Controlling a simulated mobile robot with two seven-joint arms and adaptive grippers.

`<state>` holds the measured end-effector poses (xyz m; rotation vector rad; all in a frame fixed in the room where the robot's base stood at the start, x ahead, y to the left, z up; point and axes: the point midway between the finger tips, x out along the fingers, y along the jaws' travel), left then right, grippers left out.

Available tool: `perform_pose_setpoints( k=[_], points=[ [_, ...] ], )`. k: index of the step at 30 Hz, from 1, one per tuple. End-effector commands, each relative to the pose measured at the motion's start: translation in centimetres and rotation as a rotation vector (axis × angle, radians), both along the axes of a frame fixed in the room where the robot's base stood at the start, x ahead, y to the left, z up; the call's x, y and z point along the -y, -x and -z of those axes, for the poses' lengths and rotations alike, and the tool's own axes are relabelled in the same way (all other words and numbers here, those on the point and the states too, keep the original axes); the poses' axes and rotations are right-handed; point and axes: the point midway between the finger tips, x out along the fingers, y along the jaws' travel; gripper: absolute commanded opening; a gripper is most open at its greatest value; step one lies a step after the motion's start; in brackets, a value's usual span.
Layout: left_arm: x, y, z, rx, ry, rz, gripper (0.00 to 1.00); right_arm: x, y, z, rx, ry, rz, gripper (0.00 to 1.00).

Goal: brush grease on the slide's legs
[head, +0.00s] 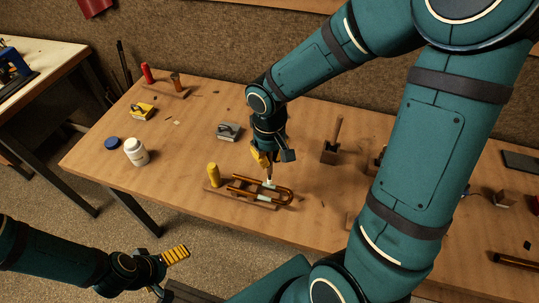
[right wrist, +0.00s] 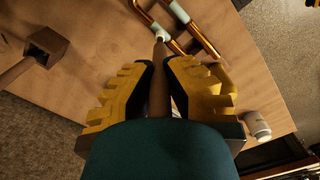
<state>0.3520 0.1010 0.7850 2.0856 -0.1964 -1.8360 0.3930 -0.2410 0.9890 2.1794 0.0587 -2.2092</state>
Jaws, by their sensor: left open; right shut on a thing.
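The slide (head: 285,190), a U-shaped brass tube, lies on a wooden holder (head: 222,194) on the bench; its brass legs also show in the right wrist view (right wrist: 203,36). My right gripper (head: 266,158) is above the slide, shut on the wooden handle of a brush (right wrist: 160,85). The brush's pale tip (right wrist: 162,36) points down at the slide, at or very near a leg; contact is not certain. A pale patch (head: 264,197) shows on the near leg. My left gripper (head: 176,256) is open and empty, off the bench's front edge.
An open-looking white jar (head: 136,152) stands left, beside a blue lid (head: 112,143). A yellow cylinder (head: 214,175) stands by the slide. A wooden block with a handle (head: 331,151) is to the right. A grey block (head: 228,131) and yellow block (head: 141,112) lie behind.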

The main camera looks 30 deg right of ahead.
Motion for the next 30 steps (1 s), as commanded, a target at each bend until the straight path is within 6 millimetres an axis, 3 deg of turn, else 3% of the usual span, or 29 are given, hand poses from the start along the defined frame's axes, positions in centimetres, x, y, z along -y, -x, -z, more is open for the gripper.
perform_pose_setpoints(
  k=[30],
  points=[
    [0.0, 0.0, 0.8, 0.0, 0.0, 0.0, 1.0, -0.01, 0.0, 0.88, 0.0, 0.0, 0.0, 0.0]
  ],
)
